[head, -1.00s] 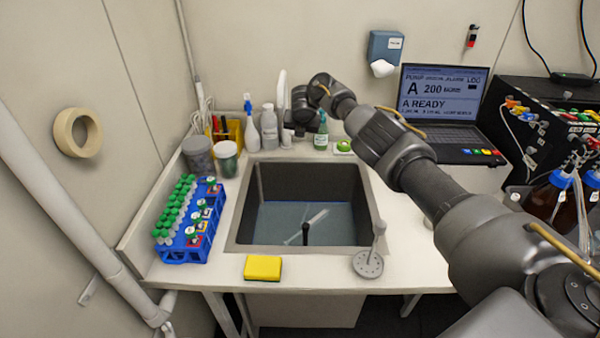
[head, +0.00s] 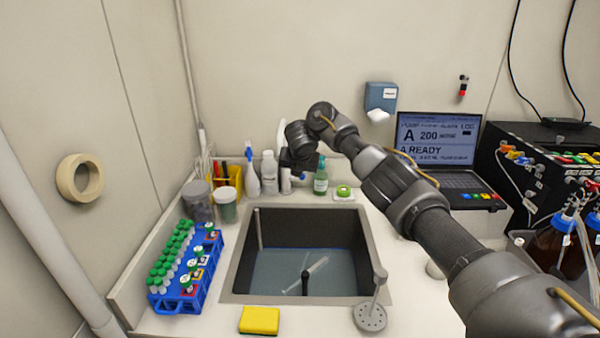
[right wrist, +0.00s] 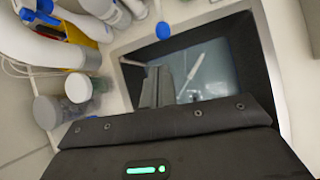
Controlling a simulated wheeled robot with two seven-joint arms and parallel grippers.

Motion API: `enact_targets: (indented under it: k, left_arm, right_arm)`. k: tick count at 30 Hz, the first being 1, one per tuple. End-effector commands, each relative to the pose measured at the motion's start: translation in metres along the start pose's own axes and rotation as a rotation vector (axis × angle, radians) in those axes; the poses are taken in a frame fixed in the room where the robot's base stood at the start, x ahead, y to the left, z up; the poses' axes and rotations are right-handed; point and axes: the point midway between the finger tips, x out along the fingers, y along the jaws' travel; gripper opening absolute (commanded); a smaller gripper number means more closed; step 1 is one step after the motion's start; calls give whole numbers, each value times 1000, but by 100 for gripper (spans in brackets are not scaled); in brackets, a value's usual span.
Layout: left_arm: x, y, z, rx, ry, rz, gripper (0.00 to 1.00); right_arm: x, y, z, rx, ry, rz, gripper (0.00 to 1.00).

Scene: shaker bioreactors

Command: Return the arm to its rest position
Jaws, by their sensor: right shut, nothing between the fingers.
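My right arm (head: 395,185) reaches in from the right of the head view, bent over the back of the sink. My right gripper (head: 299,166) hangs near the sink's back edge, in front of the bottles. In the right wrist view the gripper's fingers (right wrist: 158,86) are together with nothing between them, over the sink (right wrist: 245,60). The head view partly hides the fingertips. My left gripper is not in view.
The sink (head: 235,270) holds a clear tube-like item (head: 318,265). A blue rack (head: 180,303) of green-capped tubes stands left. Bottles, including a green one (head: 321,178), line the back. A yellow sponge (head: 259,320) lies in front. A laptop (head: 437,140) stands right.

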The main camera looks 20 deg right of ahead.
Motion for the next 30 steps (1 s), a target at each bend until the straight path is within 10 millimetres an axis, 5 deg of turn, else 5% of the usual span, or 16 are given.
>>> enact_targets:
  k: [16,30]
  left_arm:
    - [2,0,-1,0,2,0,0]
    - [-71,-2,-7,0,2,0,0]
  right_arm:
    - [-19,-1,7,0,1,-2,0]
    - [-79,8,47,0,2,-2,0]
